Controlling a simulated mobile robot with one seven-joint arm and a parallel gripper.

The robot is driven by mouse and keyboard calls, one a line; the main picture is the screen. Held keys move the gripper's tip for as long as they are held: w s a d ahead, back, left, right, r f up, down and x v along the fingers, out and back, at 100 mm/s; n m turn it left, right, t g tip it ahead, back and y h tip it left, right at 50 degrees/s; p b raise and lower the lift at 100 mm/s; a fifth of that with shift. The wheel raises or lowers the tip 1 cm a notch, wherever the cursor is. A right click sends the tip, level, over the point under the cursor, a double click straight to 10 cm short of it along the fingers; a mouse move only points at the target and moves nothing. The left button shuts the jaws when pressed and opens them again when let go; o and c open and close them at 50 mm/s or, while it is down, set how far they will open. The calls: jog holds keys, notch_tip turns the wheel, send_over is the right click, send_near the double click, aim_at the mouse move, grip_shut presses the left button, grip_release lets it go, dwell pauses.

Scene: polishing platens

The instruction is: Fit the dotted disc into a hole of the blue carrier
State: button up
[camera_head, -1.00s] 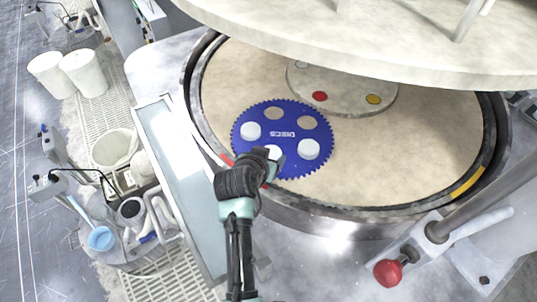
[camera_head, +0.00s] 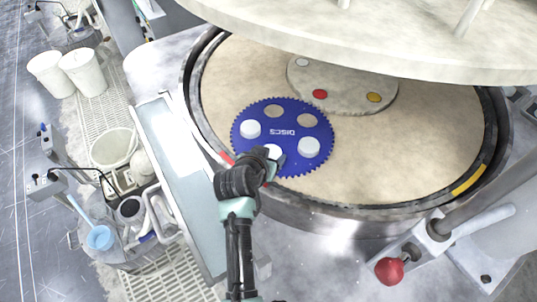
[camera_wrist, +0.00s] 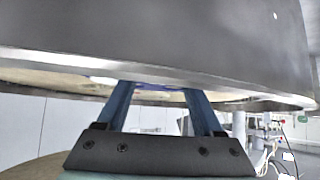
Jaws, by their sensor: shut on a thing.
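The blue toothed carrier (camera_head: 286,137) lies flat on the tan platen, its lettering upside down in the head view. White discs sit at its left (camera_head: 250,128) and right (camera_head: 309,147). Two round holes at its far side, one (camera_head: 274,111) and another (camera_head: 307,121), show tan through them. My gripper (camera_head: 271,156) is at the carrier's near edge, shut on a white disc (camera_head: 273,149) that is partly hidden by the fingers. I cannot make out dots on any disc, or whether the held disc is in a hole. In the wrist view my fingers (camera_wrist: 160,92) stand apart, reaching toward the carrier.
The platen (camera_head: 420,150) has a raised dark rim (camera_head: 186,80) around it. A round plate with coloured spots (camera_head: 345,85) is at its centre. A large pale upper plate (camera_head: 370,45) hangs over the far side. A red-knobbed lever (camera_head: 389,270) stands at the near right.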

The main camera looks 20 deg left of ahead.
jog(key=o, duration=1.2)
jog(key=shift+f, duration=0.15)
jog(key=shift+o, duration=1)
jog(key=shift+s+f, duration=0.1)
jog(key=shift+d, duration=0.1)
jog(key=shift+s, duration=0.15)
jog(key=b+v, duration=0.1)
jog(key=v, duration=0.5)
jog(key=b+v, duration=0.1)
jog(key=v, duration=0.6)
jog(key=shift+w+a+r, duration=0.2)
jog(key=shift+w+r, duration=0.05)
jog(key=shift+s+f, duration=0.1)
